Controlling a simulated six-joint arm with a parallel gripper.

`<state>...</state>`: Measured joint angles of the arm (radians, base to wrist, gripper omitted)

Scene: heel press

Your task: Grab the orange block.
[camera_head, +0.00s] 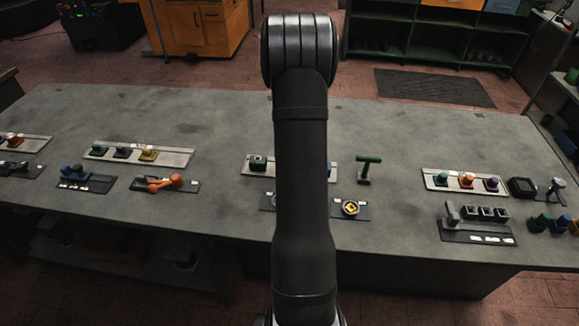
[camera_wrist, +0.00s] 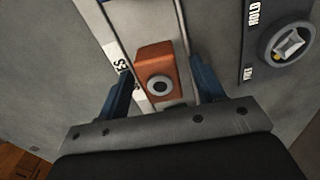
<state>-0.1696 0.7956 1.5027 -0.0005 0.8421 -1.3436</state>
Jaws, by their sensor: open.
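In the wrist view the orange block (camera_wrist: 156,65) stands on a light strip (camera_wrist: 113,22), with a dark ringed grey round feature on the face toward the camera. My gripper (camera_wrist: 162,70) is open, its two blue fingers on either side of the block, with a gap visible to each. I cannot tell how far the fingertips are above the strip. In the head view my arm covers the middle of the central strip (camera_head: 292,176), and neither my gripper nor this block shows there.
A green block (camera_head: 257,163) and green T-handle (camera_head: 368,167) stand nearby. Another strip at right holds green, orange and purple pieces (camera_head: 466,180). The far tabletop is clear.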

